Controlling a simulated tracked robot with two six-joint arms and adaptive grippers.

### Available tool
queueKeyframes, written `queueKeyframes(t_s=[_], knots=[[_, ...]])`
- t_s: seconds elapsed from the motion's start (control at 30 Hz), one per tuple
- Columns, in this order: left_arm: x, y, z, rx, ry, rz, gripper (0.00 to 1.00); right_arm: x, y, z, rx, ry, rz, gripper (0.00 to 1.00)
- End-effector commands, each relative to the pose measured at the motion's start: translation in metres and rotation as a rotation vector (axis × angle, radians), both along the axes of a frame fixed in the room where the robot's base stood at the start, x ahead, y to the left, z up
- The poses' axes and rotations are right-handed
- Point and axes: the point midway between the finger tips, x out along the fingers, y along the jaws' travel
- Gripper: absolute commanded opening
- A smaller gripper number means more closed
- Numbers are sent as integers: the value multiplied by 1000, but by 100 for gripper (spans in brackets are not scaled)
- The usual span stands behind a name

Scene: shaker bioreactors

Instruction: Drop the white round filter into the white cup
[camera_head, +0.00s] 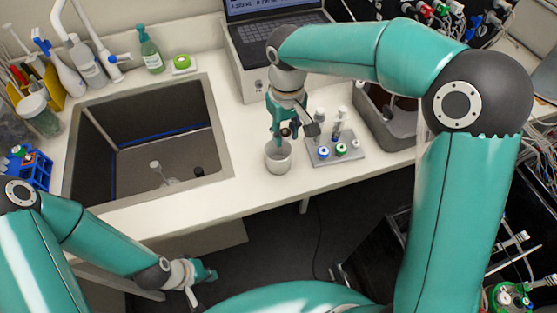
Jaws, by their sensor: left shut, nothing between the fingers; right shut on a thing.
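The white cup (279,158) stands upright on the white bench, right of the sink and near the front edge. My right gripper (284,139) points down directly over the cup, with its fingertips at about the rim. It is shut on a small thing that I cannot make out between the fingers. The white round filter is not clearly visible, and the inside of the cup is partly hidden by the gripper. My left gripper (207,271) is shut and empty, low in front of the bench.
A grey rack (345,157) with several capped vials stands just right of the cup. A sink (150,145) lies to the left. A laptop (275,35) stands behind, and a grey tray (385,120) is at the right. Bottles (150,50) line the back left.

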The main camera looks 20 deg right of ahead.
Motion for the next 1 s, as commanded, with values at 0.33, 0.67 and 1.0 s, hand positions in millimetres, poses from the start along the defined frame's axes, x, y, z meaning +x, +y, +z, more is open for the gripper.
queueKeyframes(t_s=[0.33,0.67,1.0], knots=[[0,0,-5,0,-1,0,0,0,0,-6,0,0,0,0],[0,0,-5,0,-1,0,0,0,0,-6,0,0,-2,61],[0,0,-4,0,-1,0,0,0,0,2,1,-2,-2,61]])
